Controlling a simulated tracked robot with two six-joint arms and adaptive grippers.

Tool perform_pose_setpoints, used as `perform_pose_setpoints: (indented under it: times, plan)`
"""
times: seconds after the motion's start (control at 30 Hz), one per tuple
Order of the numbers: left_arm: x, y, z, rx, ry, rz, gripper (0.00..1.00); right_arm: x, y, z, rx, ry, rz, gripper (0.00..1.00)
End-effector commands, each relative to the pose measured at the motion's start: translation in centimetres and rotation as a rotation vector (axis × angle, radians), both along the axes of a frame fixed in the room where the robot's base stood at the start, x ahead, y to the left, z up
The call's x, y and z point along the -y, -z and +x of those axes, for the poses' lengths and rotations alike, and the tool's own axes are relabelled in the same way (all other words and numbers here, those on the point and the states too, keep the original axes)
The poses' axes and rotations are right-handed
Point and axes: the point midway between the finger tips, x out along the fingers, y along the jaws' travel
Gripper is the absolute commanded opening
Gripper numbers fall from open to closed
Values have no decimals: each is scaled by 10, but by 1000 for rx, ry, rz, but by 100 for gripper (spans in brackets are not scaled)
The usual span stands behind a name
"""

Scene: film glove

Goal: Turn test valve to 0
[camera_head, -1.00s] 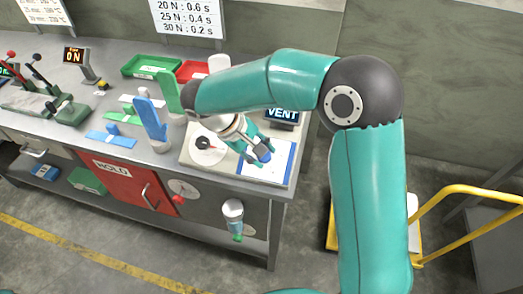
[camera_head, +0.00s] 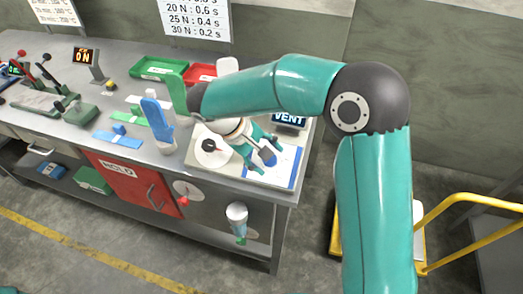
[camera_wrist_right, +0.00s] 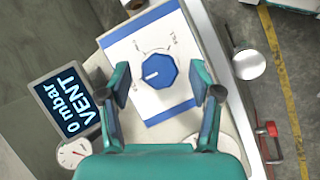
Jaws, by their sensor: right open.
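The test valve is a blue knob (camera_wrist_right: 159,71) with a white mark, on a white panel with a blue border (camera_wrist_right: 135,50). In the right wrist view its mark points to the lower left; the small dial labels are too small to read. My right gripper (camera_wrist_right: 166,88) is open, with one finger on each side of the knob and visible gaps to it. In the head view the right gripper (camera_head: 266,156) is over the panel at the bench's right end. A display (camera_wrist_right: 67,103) beside it reads "0 mbar VENT". My left gripper is out of view.
A blue hand form (camera_head: 157,124) and a green one (camera_head: 176,94) stand farther left. Green (camera_head: 160,68) and red (camera_head: 201,72) trays are behind. A yellow-railed cart (camera_head: 470,205) stands at right.

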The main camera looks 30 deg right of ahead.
Motion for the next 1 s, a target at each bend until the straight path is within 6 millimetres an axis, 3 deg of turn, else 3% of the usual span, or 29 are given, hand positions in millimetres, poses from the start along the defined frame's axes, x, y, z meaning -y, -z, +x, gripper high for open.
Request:
perform_pose_setpoints:
  times: [0.17,0.63,1.0]
  plan:
    - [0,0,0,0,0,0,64,-8,-13,4,4,-2,0,64]
    - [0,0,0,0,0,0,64,-50,-86,20,4,-3,2,64]
    - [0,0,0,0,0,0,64,-58,-101,23,1,-2,1,64]
